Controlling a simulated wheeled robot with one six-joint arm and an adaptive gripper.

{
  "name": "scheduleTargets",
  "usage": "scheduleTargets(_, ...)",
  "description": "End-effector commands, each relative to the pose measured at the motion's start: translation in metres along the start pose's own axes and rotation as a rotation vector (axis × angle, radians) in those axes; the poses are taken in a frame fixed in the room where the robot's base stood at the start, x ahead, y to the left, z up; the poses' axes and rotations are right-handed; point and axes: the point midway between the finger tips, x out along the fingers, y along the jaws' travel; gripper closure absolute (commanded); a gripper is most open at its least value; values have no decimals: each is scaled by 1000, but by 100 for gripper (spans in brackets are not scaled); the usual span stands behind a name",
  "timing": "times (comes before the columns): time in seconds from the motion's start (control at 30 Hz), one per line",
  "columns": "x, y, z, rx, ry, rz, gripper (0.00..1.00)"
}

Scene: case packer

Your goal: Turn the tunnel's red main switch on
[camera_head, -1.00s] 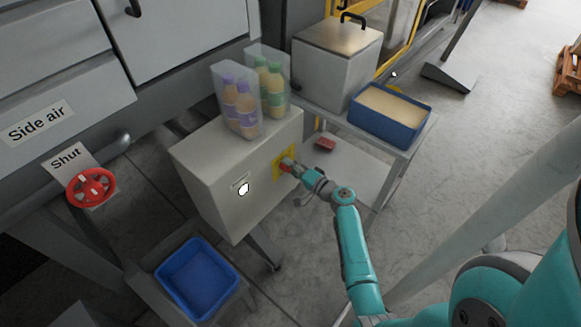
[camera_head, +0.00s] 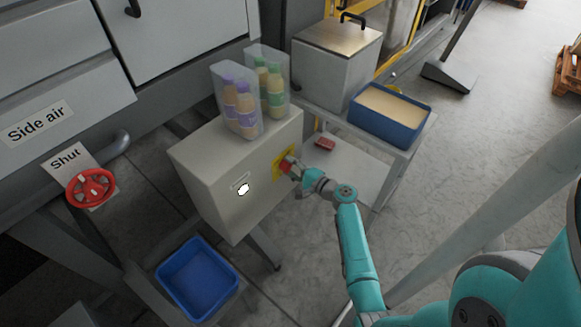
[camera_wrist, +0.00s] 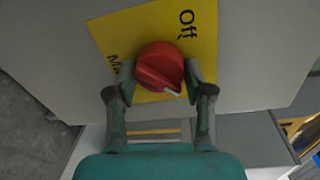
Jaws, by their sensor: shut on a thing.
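The red main switch (camera_wrist: 159,64) is a round knob with a raised grip on a yellow plate (camera_wrist: 125,30). "Off" is printed on the plate at the upper right, and lettering starting "Ma" is partly hidden at the left. A pale mark on the knob's edge points to the lower right in the wrist view. My gripper (camera_wrist: 160,75) is shut on the knob, one finger on each side. In the head view the red knob (camera_head: 285,164) sits on the front of a pale grey box (camera_head: 215,180), with my gripper (camera_head: 291,165) at it.
Clear holders with bottles (camera_head: 236,100) stand on the box. A blue tray (camera_head: 390,125) and a lidded metal container (camera_head: 335,65) are on the bench at right. A red handwheel (camera_head: 91,188) marked "Shut" is at left. A blue bin (camera_head: 197,280) is below.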

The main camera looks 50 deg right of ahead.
Motion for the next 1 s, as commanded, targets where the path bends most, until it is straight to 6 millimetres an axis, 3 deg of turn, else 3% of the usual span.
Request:
scheduleTargets(0.27, 1, -2, -1, 0, 1, -3, 83)
scheduleTargets(0.3, 1, -2, -1, 0, 1, -3, 38)
scheduleTargets(0.37, 0, -2, -1, 0, 1, -2, 23)
scheduleTargets(0.77, -4, 0, -1, 0, 2, -1, 23)
scheduleTargets(1.0, -40, 0, -2, 0, 5, -1, 23)
